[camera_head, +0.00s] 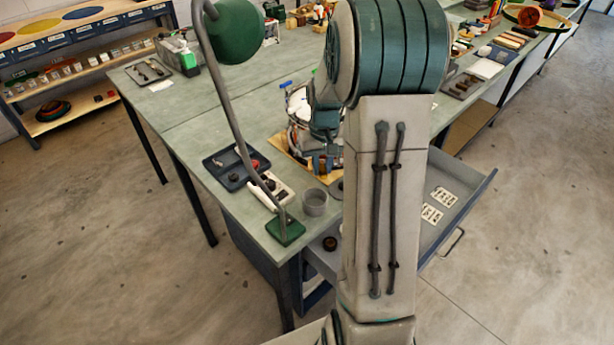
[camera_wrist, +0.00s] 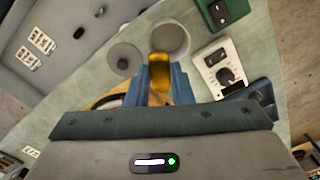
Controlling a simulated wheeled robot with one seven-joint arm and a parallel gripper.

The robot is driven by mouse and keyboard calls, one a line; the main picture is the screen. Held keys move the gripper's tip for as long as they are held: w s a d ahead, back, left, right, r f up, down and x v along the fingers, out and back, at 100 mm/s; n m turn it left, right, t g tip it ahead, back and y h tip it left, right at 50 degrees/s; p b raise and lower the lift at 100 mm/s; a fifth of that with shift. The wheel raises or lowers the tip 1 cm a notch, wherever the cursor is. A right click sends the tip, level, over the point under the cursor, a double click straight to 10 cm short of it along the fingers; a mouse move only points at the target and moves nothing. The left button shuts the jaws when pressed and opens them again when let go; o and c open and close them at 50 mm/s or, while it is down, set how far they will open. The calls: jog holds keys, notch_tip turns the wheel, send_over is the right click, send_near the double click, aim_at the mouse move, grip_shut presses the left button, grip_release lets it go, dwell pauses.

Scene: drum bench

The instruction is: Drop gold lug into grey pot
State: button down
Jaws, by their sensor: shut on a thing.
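The gold lug (camera_wrist: 159,72) is held between the fingers of my gripper (camera_wrist: 160,80) in the wrist view, and my gripper is shut on it. The grey pot (camera_wrist: 169,36) is an open round cup just beyond the lug's tip in that view. The lug's tip overlaps the pot's near rim in the picture; I cannot tell its height above the pot. In the head view the grey pot (camera_head: 314,202) stands upright near the bench corner. My arm hides much of the area beside it, and the lug is not visible there.
A grey disc (camera_wrist: 124,59) lies next to the pot. A white box with a dial (camera_wrist: 222,68) and the green lamp base (camera_head: 285,229) stand close by. A dark tray (camera_head: 236,167) lies farther left. An open drawer (camera_head: 468,205) holding white cards juts from the bench.

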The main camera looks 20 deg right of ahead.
jog(key=shift+w+d+r, duration=0.25)
jog(key=shift+w+r, duration=0.1)
jog(key=shift+r, duration=0.15)
jog(key=shift+f+b, duration=1.95)
jog(key=shift+f, duration=1.05)
jog(key=c, duration=1.2)
grip_release()
jog(key=shift+r, duration=0.1)
notch_tip(320, 180, up, 14)
jog(key=shift+f+b, duration=0.15)
jog(key=shift+b, duration=0.5)
jog(key=shift+a, duration=0.1)
